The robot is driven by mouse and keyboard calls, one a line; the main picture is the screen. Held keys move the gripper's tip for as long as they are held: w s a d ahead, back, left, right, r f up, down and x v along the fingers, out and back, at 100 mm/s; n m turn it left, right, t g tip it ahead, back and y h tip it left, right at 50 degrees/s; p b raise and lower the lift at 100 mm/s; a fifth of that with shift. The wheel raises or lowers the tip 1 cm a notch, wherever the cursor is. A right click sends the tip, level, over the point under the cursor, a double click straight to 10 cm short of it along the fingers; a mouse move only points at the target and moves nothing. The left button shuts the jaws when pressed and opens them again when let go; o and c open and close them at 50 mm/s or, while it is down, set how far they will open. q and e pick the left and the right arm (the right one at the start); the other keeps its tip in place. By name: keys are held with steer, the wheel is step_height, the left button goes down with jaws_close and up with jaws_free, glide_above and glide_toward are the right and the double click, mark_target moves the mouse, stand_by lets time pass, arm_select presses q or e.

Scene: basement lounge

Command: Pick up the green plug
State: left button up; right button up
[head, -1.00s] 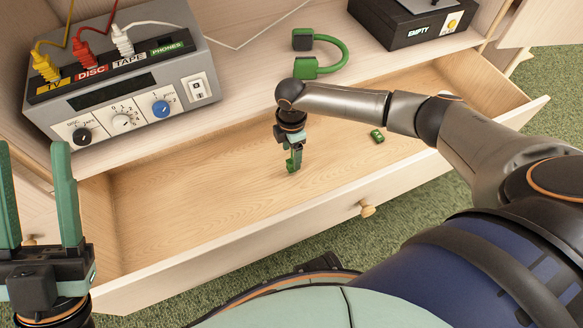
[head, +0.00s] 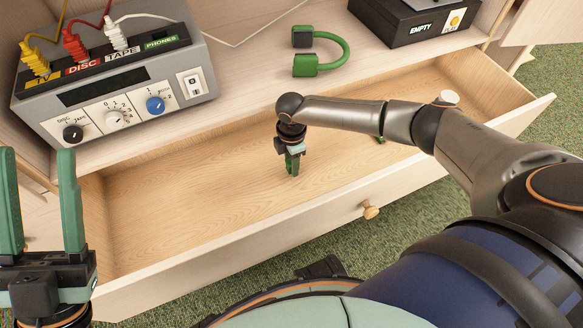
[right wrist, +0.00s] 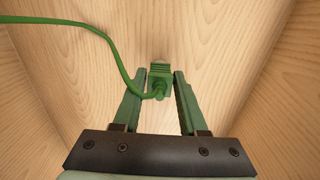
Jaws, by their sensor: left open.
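The green plug (right wrist: 160,76) shows in the right wrist view, between the fingertips of my right gripper (right wrist: 163,76), with a green cable running off to the upper left. Bare gaps show on both sides of the plug, so the fingers are open around or just above it; I cannot tell the height. In the head view my right gripper (head: 292,172) points down into the open drawer (head: 225,200), and the plug cannot be made out there. My left gripper (head: 39,152) is open and empty at the left edge, fingers up.
A grey switch box (head: 120,85) with yellow, red and white plugs stands on the shelf. Green headphones (head: 330,58) and a black box marked EMPTY (head: 420,25) are further right. A small green piece (head: 380,140) is partly hidden by my right arm.

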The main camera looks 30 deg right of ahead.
jaws_close()
steer(key=shift+r, duration=0.1)
